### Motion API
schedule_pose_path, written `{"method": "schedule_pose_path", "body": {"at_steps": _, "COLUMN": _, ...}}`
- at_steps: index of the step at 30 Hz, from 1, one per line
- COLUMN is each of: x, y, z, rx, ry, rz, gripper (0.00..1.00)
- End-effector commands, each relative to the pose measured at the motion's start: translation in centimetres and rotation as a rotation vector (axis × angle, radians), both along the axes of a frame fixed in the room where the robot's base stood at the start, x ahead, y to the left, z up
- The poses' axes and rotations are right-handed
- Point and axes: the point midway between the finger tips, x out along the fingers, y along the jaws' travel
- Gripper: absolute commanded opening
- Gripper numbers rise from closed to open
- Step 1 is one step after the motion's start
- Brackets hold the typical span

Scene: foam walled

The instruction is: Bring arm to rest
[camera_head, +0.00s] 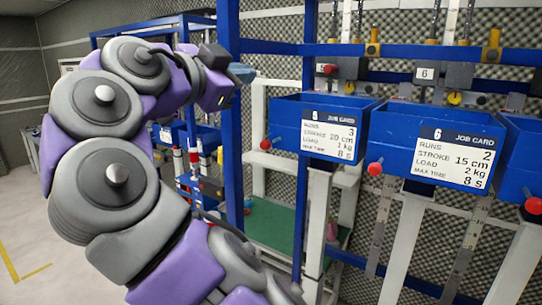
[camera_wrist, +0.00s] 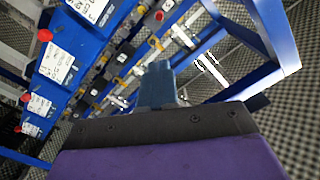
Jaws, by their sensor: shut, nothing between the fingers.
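My arm, purple and grey, rises from the bottom of the head view and bends over at the top left. My gripper (camera_head: 241,72) is at its end, near a blue upright post and pointing right. In the wrist view my gripper (camera_wrist: 158,84) shows as shut blue-grey fingers beyond a dark plate. Nothing is held between the fingers. It is in the air, with blue frame bars and bins around it in the view.
A blue bin with job card 5 (camera_head: 283,122) and a bin with job card 6 (camera_head: 400,137) hang on a blue frame at the right. A blue post (camera_head: 231,150) stands close beside my gripper. Open floor (camera_head: 35,225) lies at the left.

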Motion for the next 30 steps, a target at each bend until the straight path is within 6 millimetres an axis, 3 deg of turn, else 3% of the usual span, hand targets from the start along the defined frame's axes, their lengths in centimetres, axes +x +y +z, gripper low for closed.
{"method": "schedule_pose_path", "body": {"at_steps": 10, "x": 0.9, "y": 0.0, "z": -1.3, "rx": -0.082, "ry": 0.076, "rz": -0.053, "gripper": 0.0}}
{"method": "schedule_pose_path", "body": {"at_steps": 17, "x": 1.4, "y": -2.6, "z": -2.4, "rx": -0.151, "ry": 0.177, "rz": -0.111, "gripper": 0.0}}
{"method": "schedule_pose_path", "body": {"at_steps": 23, "x": 2.1, "y": -7.5, "z": -4.5, "rx": -0.212, "ry": 0.327, "rz": -0.176, "gripper": 0.0}}
{"method": "schedule_pose_path", "body": {"at_steps": 30, "x": 1.4, "y": -15.5, "z": -10.3, "rx": -0.274, "ry": 0.629, "rz": -0.233, "gripper": 0.0}}
